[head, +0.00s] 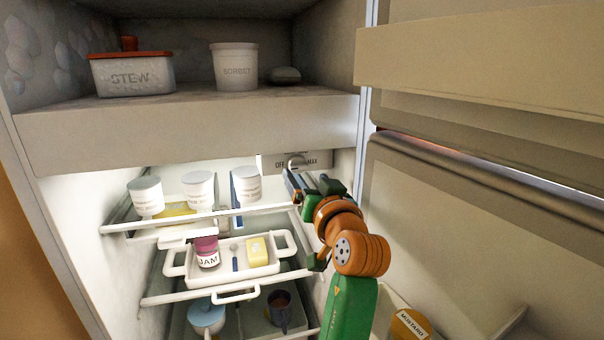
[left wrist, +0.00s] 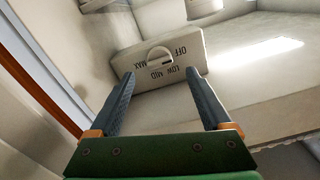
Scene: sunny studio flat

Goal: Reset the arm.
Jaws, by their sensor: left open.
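My left gripper (head: 292,180) is inside the open fridge, just below the temperature dial (head: 296,162). My left arm reaches up to it from the bottom of the head view. In the left wrist view the two fingers of my left gripper (left wrist: 160,74) are spread apart with nothing between them. Beyond the fingertips, the dial (left wrist: 158,57) sits on its panel, marked OFF, LOW, MID and MAX. The fingers look apart from the dial. My right gripper is not in view.
A tray (head: 178,271) with a jam jar (head: 207,253) and a yellow block (head: 257,252) sits left of my arm. White tubs (head: 199,190) stand on the shelf above. The fridge door (head: 470,230) stands close on the right, with a mustard jar (head: 408,325) low down.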

